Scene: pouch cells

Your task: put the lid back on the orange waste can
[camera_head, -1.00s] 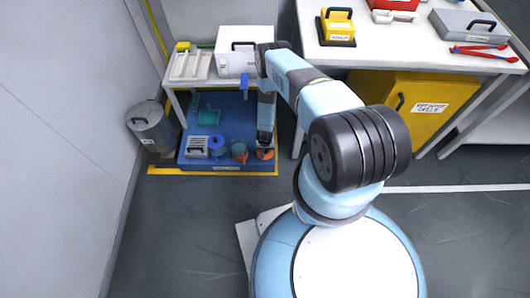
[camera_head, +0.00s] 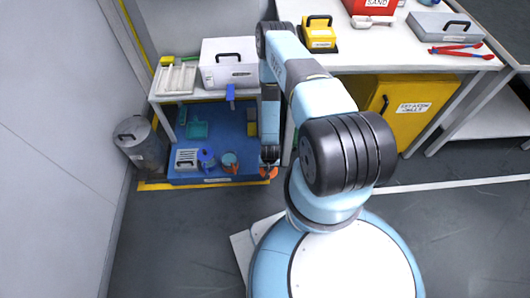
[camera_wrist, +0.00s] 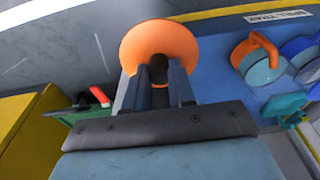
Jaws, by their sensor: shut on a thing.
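My gripper (camera_wrist: 160,88) is shut on a round orange lid (camera_wrist: 150,37). In the wrist view the lid's disc lies beyond the fingertips, and the fingers hide its middle. In the head view my gripper (camera_head: 269,164) points down near the right front corner of the blue spill tray, with the orange lid (camera_head: 268,173) at its tip. A can with orange on its side and a pale teal top (camera_head: 230,160) stands on the tray, left of my gripper. In the wrist view this can (camera_wrist: 262,66) is to the right of the lid, apart from it.
The blue tray (camera_head: 222,137) also holds a blue round item (camera_head: 206,158), a grey slatted item (camera_head: 187,158) and a teal dustpan (camera_head: 196,129). A grey bin (camera_head: 140,143) stands left. A yellow cabinet (camera_head: 413,107) stands right under the bench. Open floor lies in front.

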